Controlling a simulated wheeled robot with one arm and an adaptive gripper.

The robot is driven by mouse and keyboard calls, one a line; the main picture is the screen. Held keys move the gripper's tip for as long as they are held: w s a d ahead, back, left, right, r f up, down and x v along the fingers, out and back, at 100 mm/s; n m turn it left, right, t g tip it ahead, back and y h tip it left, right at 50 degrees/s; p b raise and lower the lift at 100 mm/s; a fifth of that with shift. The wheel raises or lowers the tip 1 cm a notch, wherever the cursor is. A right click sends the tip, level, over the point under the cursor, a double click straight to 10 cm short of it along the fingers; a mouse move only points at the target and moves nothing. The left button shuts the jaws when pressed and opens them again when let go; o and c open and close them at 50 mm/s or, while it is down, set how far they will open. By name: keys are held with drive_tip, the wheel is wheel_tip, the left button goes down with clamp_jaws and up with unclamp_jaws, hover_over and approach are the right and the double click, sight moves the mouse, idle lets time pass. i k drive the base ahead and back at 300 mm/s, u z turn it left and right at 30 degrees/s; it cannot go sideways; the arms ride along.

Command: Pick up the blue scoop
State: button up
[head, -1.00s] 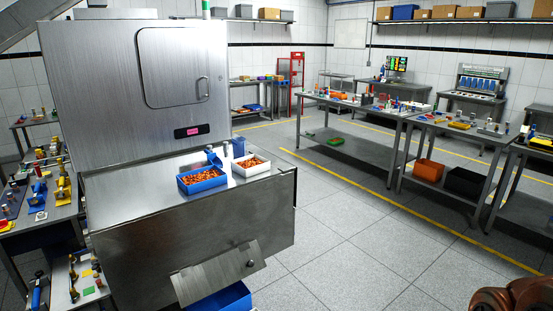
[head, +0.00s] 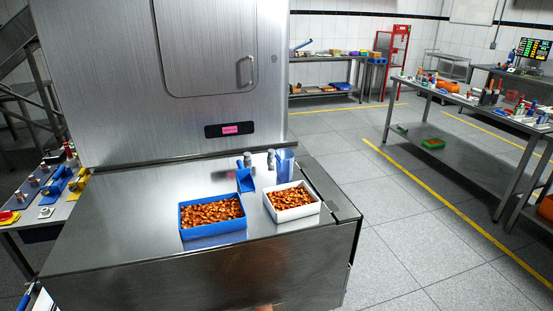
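The blue scoop (head: 245,181) is on the steel top of the inspection machine, just behind the right end of a blue tray (head: 213,235) of orange-brown pieces. Its handle points up and back. I cannot tell whether the scoop touches the tray. My gripper is not in view, so I cannot see whether it is open or shut.
A white tray (head: 293,217) of similar pieces sits right of the blue tray. A clear bluish container (head: 284,166) and small grey-topped items stand behind. The machine's steel cabinet (head: 130,90) rises at the back. Open floor (head: 410,250) lies to the right.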

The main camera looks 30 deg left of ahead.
sight(244, 181)
drive_tip(key=i, duration=2.65)
drive_tip(key=u, duration=3.85)
drive_tip(key=i, duration=0.5)
drive_tip(key=u, duration=0.05)
